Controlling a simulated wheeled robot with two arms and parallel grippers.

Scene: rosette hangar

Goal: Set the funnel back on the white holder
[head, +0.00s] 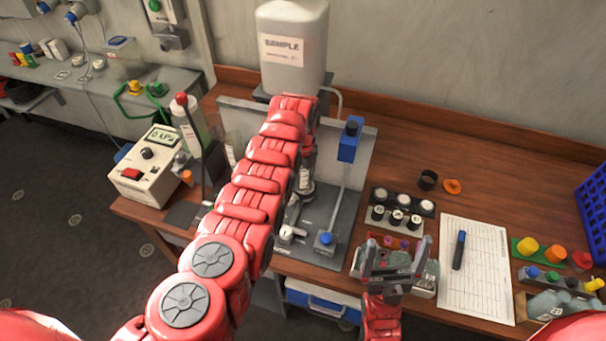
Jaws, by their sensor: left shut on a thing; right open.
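My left arm reaches across the bench in front of the upright white panel (358,165), and its gripper (306,178) points down over the grey base plate. The gripper is mostly hidden behind the red arm. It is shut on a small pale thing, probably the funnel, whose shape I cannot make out. I cannot pick out the white holder for certain; the arm covers much of that area. My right gripper (397,252) is open and empty, above a small rack of bottles (424,283) at the bench's front edge.
A large white SAMPLE container (292,50) stands behind the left arm. A blue clamp (350,139) is on the panel's right. A meter box (150,165) and a red-topped bottle (190,120) stand left. A paper sheet (480,285) lies right.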

